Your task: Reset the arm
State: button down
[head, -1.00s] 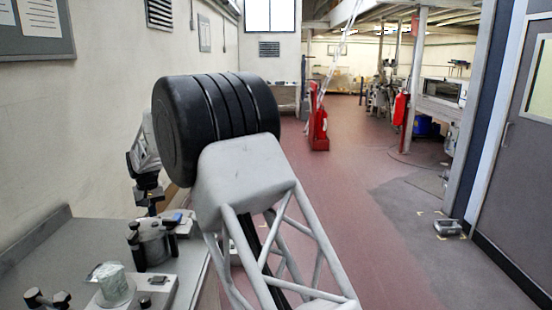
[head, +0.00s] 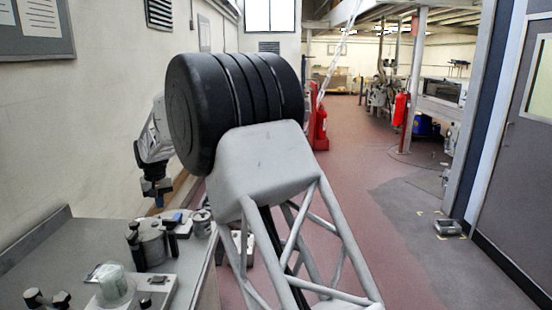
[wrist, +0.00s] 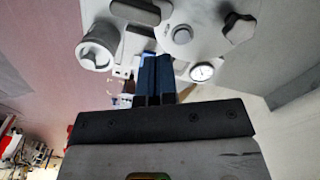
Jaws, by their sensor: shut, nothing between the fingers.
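My gripper (head: 158,204) hangs in the head view beyond the left side of my arm, above the far right part of the grey bench (head: 190,278). In the wrist view its two dark blue fingers (wrist: 155,75) are together, with nothing between them. The fingers point toward the fittings on the bench. A grey canister (wrist: 98,45) is left of the fingertips, and a round lid (wrist: 181,34) with a dark star knob (wrist: 239,27) is to the right. The exact gap above the bench cannot be told. My arm hides part of the bench edge in the head view.
A lidded pot with dark clamps (head: 152,243) and a translucent cup (head: 115,284) stand on the bench. A wall runs along the left. The reddish floor (head: 375,255) to the right is open, with a small grey device (head: 447,227) on it.

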jog(key=s+d+r+m, duration=0.1)
jog(key=s+d+r, duration=0.45)
jog(key=d, duration=0.65)
jog(key=s+d+r+m+t, duration=0.1)
jog(key=s+d+r, duration=0.4)
jog(key=d, duration=0.8)
jog(key=s+d+r+m, duration=0.1)
jog(key=s+d+r, duration=0.3)
jog(key=s+d, duration=0.55)
jog(key=s+d+f+m, duration=0.1)
jog(key=s+d+m, duration=0.1)
jog(key=s+d, duration=1.3)
jog(key=s+d+f, duration=0.3)
jog(key=s+d, duration=0.1)
jog(key=s, duration=0.4)
jog(key=s+d+f+m+t, duration=0.1)
jog(key=s+d+f, duration=0.3)
jog(key=s, duration=0.3)
jog(key=shift+s+d, duration=0.15)
jog(key=shift+s, duration=0.25)
